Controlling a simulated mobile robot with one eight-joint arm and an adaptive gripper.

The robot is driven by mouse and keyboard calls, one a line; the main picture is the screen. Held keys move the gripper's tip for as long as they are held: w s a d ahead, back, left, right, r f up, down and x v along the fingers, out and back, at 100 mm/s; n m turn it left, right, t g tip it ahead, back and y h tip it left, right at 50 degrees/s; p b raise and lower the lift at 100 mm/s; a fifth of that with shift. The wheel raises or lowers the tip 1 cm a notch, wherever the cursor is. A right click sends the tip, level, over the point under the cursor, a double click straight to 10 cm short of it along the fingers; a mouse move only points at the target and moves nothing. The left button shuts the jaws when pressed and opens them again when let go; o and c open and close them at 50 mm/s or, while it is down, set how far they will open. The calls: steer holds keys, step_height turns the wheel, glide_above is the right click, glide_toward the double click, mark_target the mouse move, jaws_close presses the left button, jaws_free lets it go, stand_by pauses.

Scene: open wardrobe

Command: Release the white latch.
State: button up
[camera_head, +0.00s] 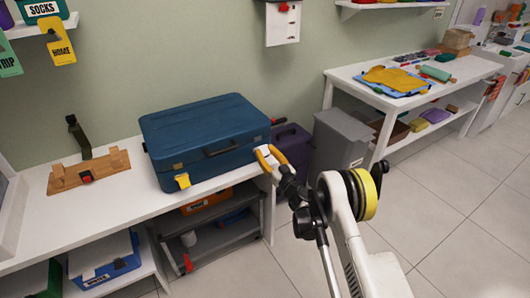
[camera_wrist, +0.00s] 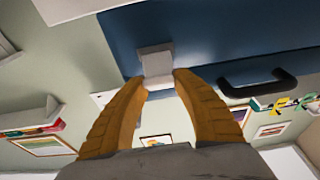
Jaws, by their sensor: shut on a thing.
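The blue case (camera_head: 205,125) lies closed on the white bench, with a black handle (camera_head: 222,148) on its front. A yellow latch (camera_head: 182,181) sits at the front left of the case. In the wrist view the white latch (camera_wrist: 155,58) stands out from the blue case (camera_wrist: 215,45). My gripper (camera_head: 268,153) is at the front right corner of the case. In the wrist view my gripper's yellow fingers (camera_wrist: 160,82) are shut on the lower end of the white latch. In the head view the fingers mostly hide that latch.
A wooden board with a dark green lever (camera_head: 80,140) stands left of the case on the white bench (camera_head: 130,205). A grey bin (camera_head: 342,135) and a purple box (camera_head: 293,150) are right of the bench. Open tiled floor (camera_head: 450,190) lies at right.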

steer(key=o, duration=1.2)
steer(key=v, duration=0.7)
steer(key=shift+s+d+f, duration=0.1)
steer(key=shift+s+d, duration=0.05)
steer(key=shift+s, duration=0.05)
